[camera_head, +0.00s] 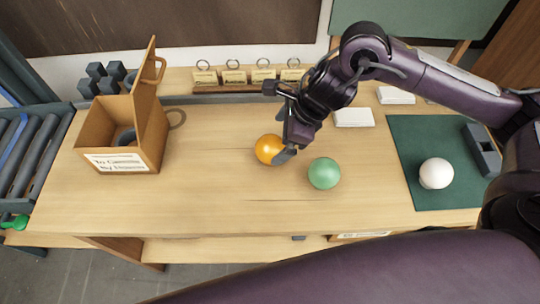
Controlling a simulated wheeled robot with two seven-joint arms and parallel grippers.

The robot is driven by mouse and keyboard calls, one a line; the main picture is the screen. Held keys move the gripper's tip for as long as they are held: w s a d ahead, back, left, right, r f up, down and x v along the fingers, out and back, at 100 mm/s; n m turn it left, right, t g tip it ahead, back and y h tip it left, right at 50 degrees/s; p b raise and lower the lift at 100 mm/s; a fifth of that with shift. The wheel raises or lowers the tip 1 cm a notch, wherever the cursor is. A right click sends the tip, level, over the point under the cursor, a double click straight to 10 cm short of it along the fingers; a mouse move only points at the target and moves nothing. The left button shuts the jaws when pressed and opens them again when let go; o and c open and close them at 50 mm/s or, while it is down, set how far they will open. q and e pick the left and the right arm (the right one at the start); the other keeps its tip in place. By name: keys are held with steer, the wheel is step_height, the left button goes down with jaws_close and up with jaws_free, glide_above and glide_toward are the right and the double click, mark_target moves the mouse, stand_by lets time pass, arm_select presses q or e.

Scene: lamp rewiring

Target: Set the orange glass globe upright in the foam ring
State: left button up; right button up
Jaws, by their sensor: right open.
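The orange glass globe (268,150) rests on the wooden table near its middle. My right gripper (278,122) is open above and beside it, with one finger close to the globe's right side. I cannot tell whether that finger touches it. A dark ring (126,137), which looks like the foam ring, sits inside the open wooden box (148,147) at the left, partly hidden by the box wall. My left gripper is not in view.
A green globe (324,173) sits right of the orange one. A white globe (436,173) rests on a green mat (415,140) at the right. White blocks (354,117) and a row of labelled tags (235,77) stand behind. The table's front middle is clear.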

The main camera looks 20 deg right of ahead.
mark_target(276, 143)
steer(key=shift+d+f+n, duration=0.2)
steer(key=shift+d+n, duration=0.4)
steer(key=shift+d, duration=0.25)
steer(key=shift+w+f, duration=0.1)
steer(key=shift+f, duration=0.2)
steer(key=p+x, duration=0.1)
steer(key=x, duration=0.3)
steer(key=p+x, duration=0.1)
steer(key=x, duration=0.1)
steer(key=shift+w+a+p, duration=0.15)
steer(key=shift+a+p, duration=0.2)
steer(key=shift+w+a+f, duration=0.1)
steer(key=shift+w+f, duration=0.05)
steer(key=shift+f, duration=0.3)
steer(key=c, duration=1)
steer(key=shift+r, duration=0.1)
steer(key=shift+c, duration=0.2)
steer(key=shift+r, duration=0.1)
